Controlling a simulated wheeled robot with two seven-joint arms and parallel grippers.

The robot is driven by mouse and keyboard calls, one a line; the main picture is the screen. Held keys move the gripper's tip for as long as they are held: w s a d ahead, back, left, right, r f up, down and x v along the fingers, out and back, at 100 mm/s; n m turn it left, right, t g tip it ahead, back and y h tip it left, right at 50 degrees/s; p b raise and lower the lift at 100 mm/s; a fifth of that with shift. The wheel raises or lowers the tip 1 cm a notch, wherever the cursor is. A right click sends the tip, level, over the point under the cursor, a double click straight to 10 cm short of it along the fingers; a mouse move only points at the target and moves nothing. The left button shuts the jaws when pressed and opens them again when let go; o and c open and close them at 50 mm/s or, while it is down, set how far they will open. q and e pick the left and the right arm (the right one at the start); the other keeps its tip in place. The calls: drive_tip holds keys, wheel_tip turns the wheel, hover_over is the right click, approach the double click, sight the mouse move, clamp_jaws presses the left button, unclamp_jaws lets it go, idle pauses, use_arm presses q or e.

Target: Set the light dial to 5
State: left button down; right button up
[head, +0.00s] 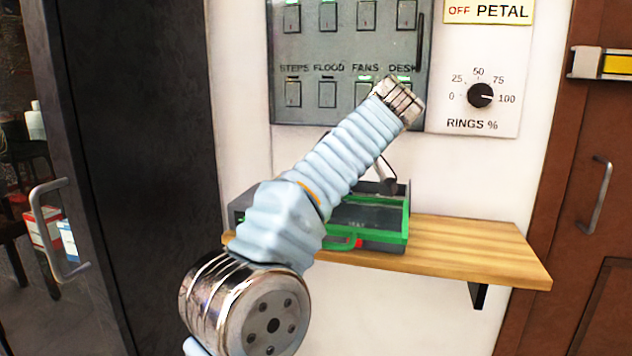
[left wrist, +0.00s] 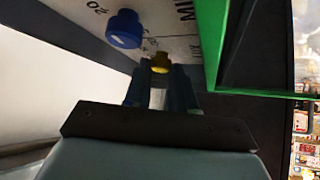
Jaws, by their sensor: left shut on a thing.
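In the left wrist view, my left gripper (left wrist: 160,86) is shut with its fingertips at a small yellow knob (left wrist: 160,63), which sits between them. The knob is on a light panel that also carries a blue knob (left wrist: 125,29); "20" and part of a word starting "MI" are printed near it. I cannot read a pointer or scale for the yellow knob. In the head view, my left arm reaches over a green-rimmed grey box (head: 397,238) on a shelf; the arm hides much of the box, and neither knob shows. My right gripper is not in view.
The wooden shelf (head: 470,258) is clear right of the box. Above, a grey switch panel (head: 345,50) and a black "RINGS %" dial (head: 480,95) are on the wall. A brown door (head: 590,190) stands right, a dark door (head: 135,180) left.

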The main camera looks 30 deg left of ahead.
use_arm(q)
drive_tip(key=shift+w+n+g, duration=0.15)
drive_tip(key=shift+n+g, duration=0.25)
drive_tip(key=shift+n, duration=0.1)
drive_tip(key=c, duration=0.9)
unclamp_jaws()
drive_tip(key=shift+c, duration=0.2)
drive_tip(key=shift+r, duration=0.1)
